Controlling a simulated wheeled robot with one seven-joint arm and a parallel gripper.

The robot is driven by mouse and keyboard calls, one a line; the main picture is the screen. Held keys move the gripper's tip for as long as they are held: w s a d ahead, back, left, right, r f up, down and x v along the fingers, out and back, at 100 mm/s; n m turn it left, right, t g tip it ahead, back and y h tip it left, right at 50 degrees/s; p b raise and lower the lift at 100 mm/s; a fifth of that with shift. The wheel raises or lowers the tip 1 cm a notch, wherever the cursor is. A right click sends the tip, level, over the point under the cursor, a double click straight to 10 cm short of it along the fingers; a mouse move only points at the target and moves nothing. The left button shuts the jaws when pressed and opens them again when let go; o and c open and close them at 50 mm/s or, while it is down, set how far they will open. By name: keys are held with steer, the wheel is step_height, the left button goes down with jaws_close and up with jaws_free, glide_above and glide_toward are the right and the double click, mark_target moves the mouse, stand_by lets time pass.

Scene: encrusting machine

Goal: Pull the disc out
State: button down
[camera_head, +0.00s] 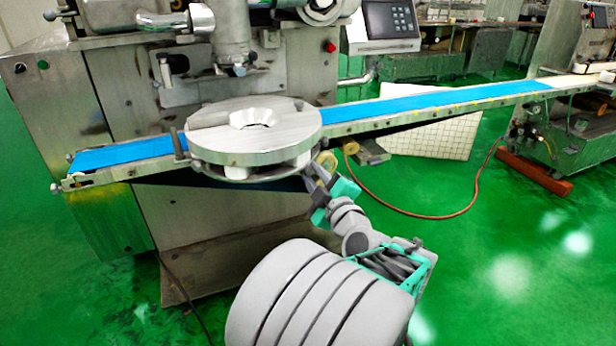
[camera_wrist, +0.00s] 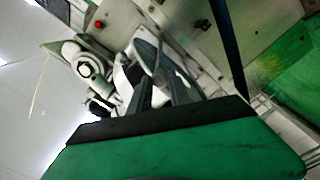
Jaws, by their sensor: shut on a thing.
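The disc (camera_head: 215,126) is a thick round grey metal plate with a hole in its middle, in the centre of the head view. It sits level over the blue conveyor belt, in front of the machine. My gripper (camera_head: 318,172) is at the disc's right front edge and is shut on it; the fingertips are partly hidden there. In the wrist view, my two dark fingers (camera_wrist: 163,92) reach up toward a grey curved part, and the contact itself is hard to make out.
The blue conveyor belt (camera_head: 430,104) runs from lower left to upper right. The machine body (camera_head: 110,95) stands behind the disc, with a metal nozzle (camera_head: 232,40) above it. A red hose (camera_head: 420,216) lies on the green floor at right. The floor in front is open.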

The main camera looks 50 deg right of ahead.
steer(key=c, duration=1.2)
jaws_free()
steer(key=shift+s+a, duration=0.1)
steer(key=shift+s, duration=0.3)
steer(key=v, duration=0.7)
